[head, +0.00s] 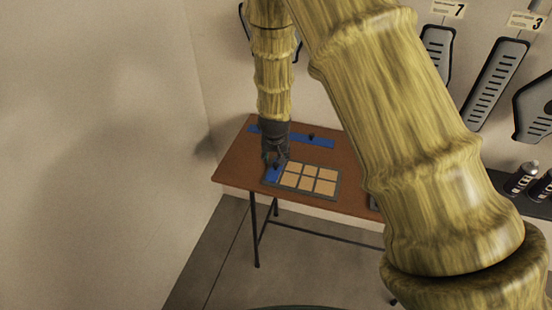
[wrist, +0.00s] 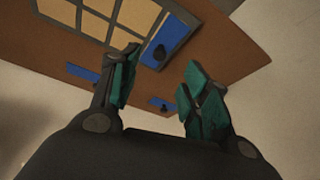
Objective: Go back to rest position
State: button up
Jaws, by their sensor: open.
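My gripper (head: 274,158) hangs from the arm over the left end of a grey tray (head: 338,190) on the brown table. It is open. In the wrist view its two green-padded fingers (wrist: 160,76) stand apart with nothing between them. A blue piece with a dark knob (wrist: 172,38) lies at the tray's end, just beyond the fingertips. I cannot tell the exact gap between the gripper and this piece. The tray also holds several tan squares (head: 308,171).
The brown table (head: 236,165) stands against the wall. A blue strip (head: 322,143) with a small dark knob lies along its back. Grey slotted panels (head: 495,80) and numbered labels hang on the wall at right. Dark bottles (head: 521,178) stand at far right. The floor at left is clear.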

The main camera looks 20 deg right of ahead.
jog(key=shift+s+r, duration=0.15)
jog(key=shift+r, duration=0.15)
dwell(0.4)
jog(key=s+d+f+n+g+b, duration=0.2)
jog(key=s+d+f+b, duration=0.15)
jog(key=s+f, duration=1.6)
jog(key=s+a+f+g+b, duration=0.1)
jog(key=s+f, duration=0.3)
jog(key=s, duration=0.8)
jog(key=s+a+f+n+g+y+b, duration=0.1)
jog(key=s+f, duration=0.3)
jog(key=s, duration=0.8)
jog(key=shift+s, duration=0.35)
